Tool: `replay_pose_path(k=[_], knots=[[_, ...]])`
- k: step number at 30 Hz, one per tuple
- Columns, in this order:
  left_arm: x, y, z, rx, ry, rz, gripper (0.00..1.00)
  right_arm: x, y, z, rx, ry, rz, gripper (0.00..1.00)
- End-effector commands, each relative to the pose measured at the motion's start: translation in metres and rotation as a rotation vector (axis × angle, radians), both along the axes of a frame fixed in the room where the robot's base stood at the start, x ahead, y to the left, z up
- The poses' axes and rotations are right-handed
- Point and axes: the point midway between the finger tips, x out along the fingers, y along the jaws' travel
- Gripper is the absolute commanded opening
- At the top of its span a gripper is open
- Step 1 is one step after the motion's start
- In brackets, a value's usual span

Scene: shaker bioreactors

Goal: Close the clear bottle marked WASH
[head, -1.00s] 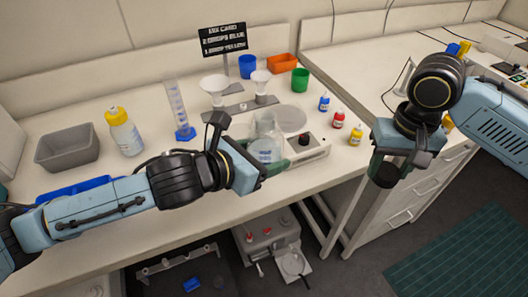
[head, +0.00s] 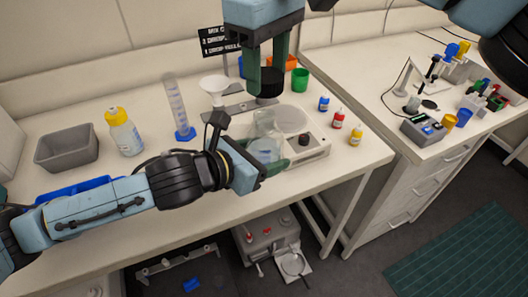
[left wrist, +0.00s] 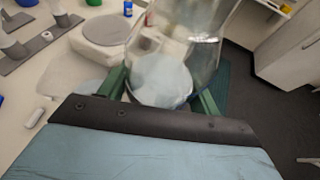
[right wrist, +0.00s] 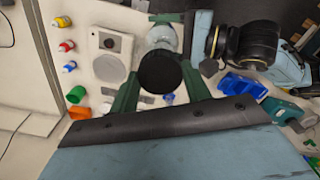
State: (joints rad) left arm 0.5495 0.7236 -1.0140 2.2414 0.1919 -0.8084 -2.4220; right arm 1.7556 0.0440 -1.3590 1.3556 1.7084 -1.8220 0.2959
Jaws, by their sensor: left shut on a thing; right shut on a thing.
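The clear bottle (head: 268,124) stands upright at the front of the bench, with a pale label whose writing I cannot read. It is open at the top. My left gripper (head: 272,165) is shut around its lower body; the bottle fills the left wrist view (left wrist: 185,48) between the green fingers. My right gripper (head: 268,72) is shut on a black cap (head: 265,84), held above and slightly behind the bottle in the head view. In the right wrist view the cap (right wrist: 160,72) covers part of the scene, with the bottle (right wrist: 162,36) beyond it.
A balance-like device (head: 308,152) with a round plate is beside the bottle. Funnels on a stand (head: 214,85), a measuring cylinder (head: 178,105), a yellow-capped bottle (head: 124,133) and a grey bin (head: 66,150) stand left. Small dropper bottles (head: 338,120) and a green cup (head: 300,80) stand right.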

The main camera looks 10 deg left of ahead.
Motion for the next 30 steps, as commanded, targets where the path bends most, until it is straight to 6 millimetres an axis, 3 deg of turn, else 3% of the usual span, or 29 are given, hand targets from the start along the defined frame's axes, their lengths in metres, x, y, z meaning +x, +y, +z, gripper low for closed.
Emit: replay_pose_path(k=[14,30], knots=[[0.000,0.000,0.001,-0.002,-0.004,0.000,0.16,-0.001,0.003,0.001,0.000,0.000,0.014,0.26],[0.000,0.000,0.001,-0.002,-0.003,-0.001,0.16,-0.002,0.003,-0.037,0.001,0.000,0.014,0.26]])
